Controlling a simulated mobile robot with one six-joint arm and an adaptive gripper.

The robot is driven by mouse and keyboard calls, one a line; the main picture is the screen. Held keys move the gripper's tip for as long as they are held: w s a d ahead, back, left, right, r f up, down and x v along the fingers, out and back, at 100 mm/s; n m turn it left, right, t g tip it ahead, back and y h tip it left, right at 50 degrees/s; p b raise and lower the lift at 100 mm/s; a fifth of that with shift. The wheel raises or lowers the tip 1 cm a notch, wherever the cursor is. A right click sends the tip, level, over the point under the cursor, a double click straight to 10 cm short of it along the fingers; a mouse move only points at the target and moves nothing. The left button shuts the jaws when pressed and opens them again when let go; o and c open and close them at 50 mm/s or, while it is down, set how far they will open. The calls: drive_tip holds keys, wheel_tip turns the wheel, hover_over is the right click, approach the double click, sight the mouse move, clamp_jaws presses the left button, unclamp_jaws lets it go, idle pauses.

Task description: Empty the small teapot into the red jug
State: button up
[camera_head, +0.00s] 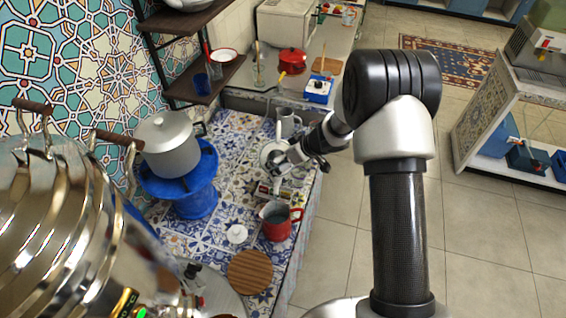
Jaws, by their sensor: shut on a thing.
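The small white teapot (270,152) is at the back of the tiled counter, just beyond the red jug. My gripper (282,160) is shut on it from the right; the fingers and handle are partly hidden by my wrist. Whether the teapot is lifted or tilted is hard to tell at this size. The red jug (278,230) stands upright on the counter, in front of the teapot, with its handle to the right. Its mouth is open and looks grey inside. A small white lid (237,234) lies left of the jug.
A round wooden board (249,272) lies in front of the jug. A large shiny samovar (70,230) fills the left. A silver pot (170,150) sits on a blue stand (197,200). Floor is free to the right.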

drive_tip(key=shift+s+a+r+t+b, duration=0.1)
drive_tip(key=shift+s+r+t+b, duration=0.5)
drive_tip(key=shift+b, duration=3.8)
drive_tip(key=s+r+t+b, duration=0.1)
drive_tip(key=b, duration=0.4)
drive_tip(key=s+r+n+t+b, duration=0.1)
drive_tip(key=t+b, duration=0.1)
drive_tip(key=b, duration=0.4)
drive_tip(key=shift+a, duration=0.1)
drive_tip(key=shift+s+a+r+n+t+y+b, duration=0.15)
drive_tip(key=shift+s+r+n+t, duration=0.25)
drive_tip(key=shift+s+t, duration=0.45)
drive_tip(key=shift+s+r+n+t+y+b, duration=0.1)
drive_tip(key=shift+s+r+n+t, duration=0.3)
drive_tip(key=shift+s+t, duration=0.45)
drive_tip(key=shift+s+a+r+n+t+y+b, duration=0.15)
drive_tip(key=shift+s+r+n+t, duration=0.2)
drive_tip(key=shift+s+t, duration=0.45)
drive_tip(key=shift+s+d, duration=0.1)
drive_tip(key=shift+p, duration=0.4)
